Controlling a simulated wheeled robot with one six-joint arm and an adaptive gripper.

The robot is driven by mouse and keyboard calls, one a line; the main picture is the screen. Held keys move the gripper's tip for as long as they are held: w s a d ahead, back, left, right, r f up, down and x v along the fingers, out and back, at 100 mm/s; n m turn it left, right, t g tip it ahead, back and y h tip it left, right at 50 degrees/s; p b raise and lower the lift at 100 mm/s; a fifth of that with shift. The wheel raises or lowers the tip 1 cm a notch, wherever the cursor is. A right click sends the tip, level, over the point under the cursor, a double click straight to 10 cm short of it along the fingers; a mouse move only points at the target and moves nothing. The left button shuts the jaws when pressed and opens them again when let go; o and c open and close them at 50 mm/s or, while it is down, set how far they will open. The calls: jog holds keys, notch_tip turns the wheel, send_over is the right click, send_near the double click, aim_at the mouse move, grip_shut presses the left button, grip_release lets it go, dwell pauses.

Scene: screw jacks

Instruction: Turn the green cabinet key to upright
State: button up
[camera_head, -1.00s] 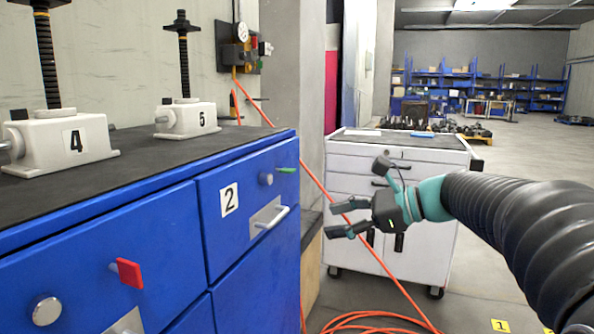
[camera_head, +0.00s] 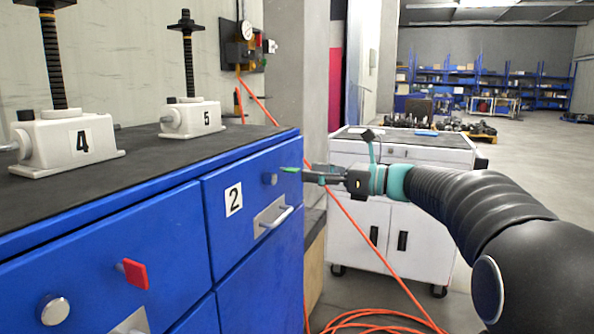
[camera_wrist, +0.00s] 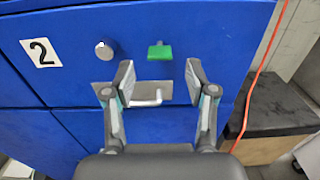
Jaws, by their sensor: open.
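The green key (camera_head: 290,170) sticks out of the upper right drawer front of the blue cabinet (camera_head: 255,170). In the wrist view the green key (camera_wrist: 160,51) lies flat, with its wide side horizontal. My gripper (camera_head: 308,174) is at the drawer front with its fingers pointing at the key. In the wrist view my gripper (camera_wrist: 158,80) is open, one finger to each side of the key and slightly below it in the picture. Nothing is between the fingers, and they do not appear to touch the key.
A round silver knob (camera_wrist: 105,50) is left of the key, and a bar handle (camera_wrist: 147,100) is below it. A red key (camera_head: 133,273) is on the left drawer. An orange hose (camera_head: 350,215) runs behind my gripper. A white cart (camera_head: 425,185) stands behind.

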aim_at(299, 170)
jog(key=shift+x, duration=2.3)
grip_shut()
